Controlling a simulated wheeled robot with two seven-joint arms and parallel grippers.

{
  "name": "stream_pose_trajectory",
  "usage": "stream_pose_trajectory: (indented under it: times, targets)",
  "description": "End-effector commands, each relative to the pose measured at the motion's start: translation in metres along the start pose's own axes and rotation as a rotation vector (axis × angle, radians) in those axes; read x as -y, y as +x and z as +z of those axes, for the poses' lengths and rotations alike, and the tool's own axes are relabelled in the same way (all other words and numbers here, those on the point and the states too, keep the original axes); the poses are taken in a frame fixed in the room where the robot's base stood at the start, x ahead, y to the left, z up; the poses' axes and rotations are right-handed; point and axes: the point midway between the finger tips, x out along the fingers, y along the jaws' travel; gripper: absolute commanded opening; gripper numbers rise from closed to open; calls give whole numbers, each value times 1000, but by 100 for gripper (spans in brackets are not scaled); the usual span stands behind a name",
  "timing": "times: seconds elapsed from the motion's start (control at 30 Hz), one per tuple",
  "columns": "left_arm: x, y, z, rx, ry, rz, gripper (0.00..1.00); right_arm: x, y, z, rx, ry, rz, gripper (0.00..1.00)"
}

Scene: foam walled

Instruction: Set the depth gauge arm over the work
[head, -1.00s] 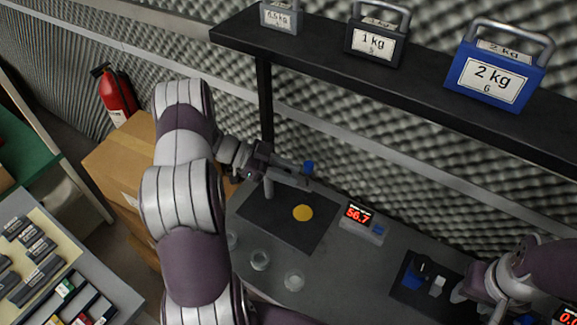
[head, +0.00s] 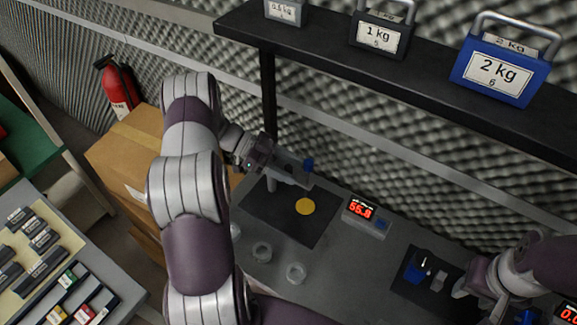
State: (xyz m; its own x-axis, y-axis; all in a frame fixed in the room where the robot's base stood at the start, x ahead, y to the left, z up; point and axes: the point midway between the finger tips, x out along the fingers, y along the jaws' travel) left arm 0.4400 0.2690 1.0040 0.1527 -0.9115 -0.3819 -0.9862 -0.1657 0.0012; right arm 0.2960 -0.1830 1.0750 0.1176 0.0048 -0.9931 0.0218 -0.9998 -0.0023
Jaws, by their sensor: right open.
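The depth gauge stands on a dark mat (head: 262,219), with a grey post and a grey gauge arm (head: 293,177) carrying a blue knob (head: 308,165) near its end. A flat yellow disc (head: 305,206), apparently the work, lies on the mat just below the arm's end in the picture. The gauge display (head: 360,212) shows red digits that look like 55.8. My left gripper (head: 268,160) is at the gauge arm's post end; its fingers blend with the arm, so its grip is unclear.
A black shelf (head: 420,90) with labelled weights (head: 496,70) runs above the bench. A cardboard box (head: 127,150) and a fire extinguisher (head: 121,88) are at left.

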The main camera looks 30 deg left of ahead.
Motion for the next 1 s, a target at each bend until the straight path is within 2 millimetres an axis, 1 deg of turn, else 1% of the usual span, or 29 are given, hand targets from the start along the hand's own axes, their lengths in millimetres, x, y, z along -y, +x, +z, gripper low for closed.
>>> stream_pose_trajectory:
  times: [0.23,0.33,0.37,0.47,0.6,0.7,0.83,0.9,1.0]
  targets:
    - [0,-1,0,1,0,-1,48,0,0,0,0,0,0,43]
    - [1,-10,2,2,2,-5,48,0,5,1,0,0,0,43]
    - [1,-15,3,2,2,-4,48,0,7,1,0,0,0,43]
    - [1,-40,5,3,3,-6,48,0,16,2,0,0,0,43]
    - [0,-79,5,4,2,-5,48,0,28,3,0,0,0,43]
    - [0,-102,4,3,3,-5,48,0,33,4,0,0,0,43]
    - [0,-121,2,2,1,-2,48,0,36,4,0,0,0,43]
    - [0,-126,1,1,0,-1,48,0,36,4,0,0,0,43]
    - [0,-128,0,1,0,-1,48,0,36,4,0,0,0,43]
